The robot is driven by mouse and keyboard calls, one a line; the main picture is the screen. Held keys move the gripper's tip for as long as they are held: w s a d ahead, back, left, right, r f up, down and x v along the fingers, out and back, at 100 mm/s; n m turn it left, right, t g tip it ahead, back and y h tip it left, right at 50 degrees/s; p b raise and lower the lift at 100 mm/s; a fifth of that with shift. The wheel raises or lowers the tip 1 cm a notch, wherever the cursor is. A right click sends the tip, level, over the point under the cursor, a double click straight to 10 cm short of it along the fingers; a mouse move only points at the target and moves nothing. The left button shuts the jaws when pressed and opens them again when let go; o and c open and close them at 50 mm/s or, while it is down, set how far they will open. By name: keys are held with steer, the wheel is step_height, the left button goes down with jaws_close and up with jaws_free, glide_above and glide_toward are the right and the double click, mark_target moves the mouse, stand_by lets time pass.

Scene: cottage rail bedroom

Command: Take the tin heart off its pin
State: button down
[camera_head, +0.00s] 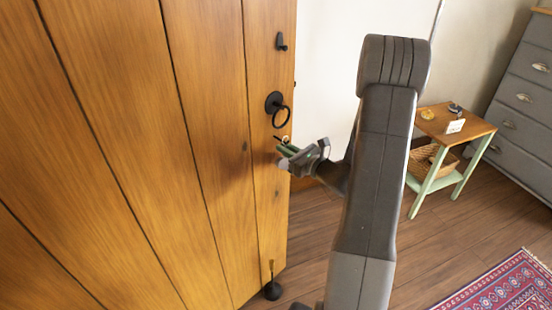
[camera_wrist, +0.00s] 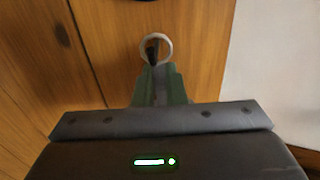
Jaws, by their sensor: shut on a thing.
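The tin heart shows mainly as a pale metal ring (camera_wrist: 170,47) in the wrist view, rising above my gripper's fingertips. A dark pin (camera_wrist: 152,50) shows inside the ring's opening; I cannot tell whether the ring still hangs on it. In the head view the ring (camera_head: 286,139) is tiny, beside the pin (camera_head: 278,139) on the wooden door. My gripper (camera_head: 286,155), with green finger pads that also show in the wrist view (camera_wrist: 160,85), is shut on the heart close to the door. The heart's body is mostly hidden between the fingers.
The plank door (camera_head: 190,140) fills the left. A black ring handle (camera_head: 280,110) is just above my gripper, with a black hook (camera_head: 281,42) higher up. A doorstop (camera_head: 272,290) stands below. A small table (camera_head: 437,121) and grey drawers (camera_head: 525,90) stand right.

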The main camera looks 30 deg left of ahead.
steer(key=b+v, duration=0.1)
steer(key=v, duration=0.8)
stand_by(1.5)
steer(key=shift+d, duration=0.15)
stand_by(0.4)
